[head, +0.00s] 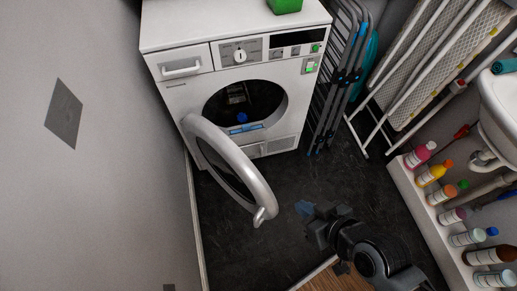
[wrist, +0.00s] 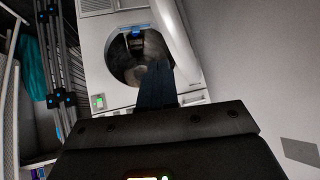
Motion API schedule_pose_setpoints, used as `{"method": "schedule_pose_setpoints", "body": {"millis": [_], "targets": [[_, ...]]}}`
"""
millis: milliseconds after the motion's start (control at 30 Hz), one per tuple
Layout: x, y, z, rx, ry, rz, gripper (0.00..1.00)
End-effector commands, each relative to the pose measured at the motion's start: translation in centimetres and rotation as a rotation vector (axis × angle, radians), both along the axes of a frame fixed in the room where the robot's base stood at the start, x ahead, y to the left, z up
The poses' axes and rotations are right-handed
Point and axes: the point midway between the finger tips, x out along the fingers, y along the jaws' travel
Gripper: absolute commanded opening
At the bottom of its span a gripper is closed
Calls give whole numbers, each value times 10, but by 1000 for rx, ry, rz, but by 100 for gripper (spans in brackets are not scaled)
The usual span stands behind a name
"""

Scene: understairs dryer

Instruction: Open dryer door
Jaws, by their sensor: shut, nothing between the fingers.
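The white dryer (head: 205,88) stands against the back wall. Its round door (head: 232,165) is swung wide open to the left and its silver rim stands out toward me. The dark drum opening (head: 262,98) is uncovered, with something blue at its lower edge. In the wrist view the dryer (wrist: 97,45) shows upside down, with the drum opening (wrist: 128,68) behind my fingers and part of the door (wrist: 177,40) at the upper right. My gripper (head: 304,208) is shut and empty, to the right of the door's free edge and apart from it.
A folded drying rack (head: 335,75) and an ironing board (head: 435,65) lean right of the dryer. Several bottles (head: 433,174) stand on a white ledge at the right, below a sink (head: 500,95). A grey wall (head: 60,190) closes the left. Dark floor (head: 330,175) is clear before the dryer.

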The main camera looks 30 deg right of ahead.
Motion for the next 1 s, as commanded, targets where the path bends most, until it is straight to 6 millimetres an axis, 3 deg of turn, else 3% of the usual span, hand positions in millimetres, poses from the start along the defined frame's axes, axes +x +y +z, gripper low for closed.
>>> {"method": "schedule_pose_setpoints", "body": {"millis": [33,233,367,500,633,800,1000], "targets": [[20,-3,-7,19,28,15,0],[79,-10,-33,100,153,134,0],[116,-23,-35,150,219,237,0],[150,-45,-24,198,277,358,0],[170,-68,-8,230,317,466,0],[182,-88,9,256,347,555,0],[185,-89,8,264,357,583,0]]}}
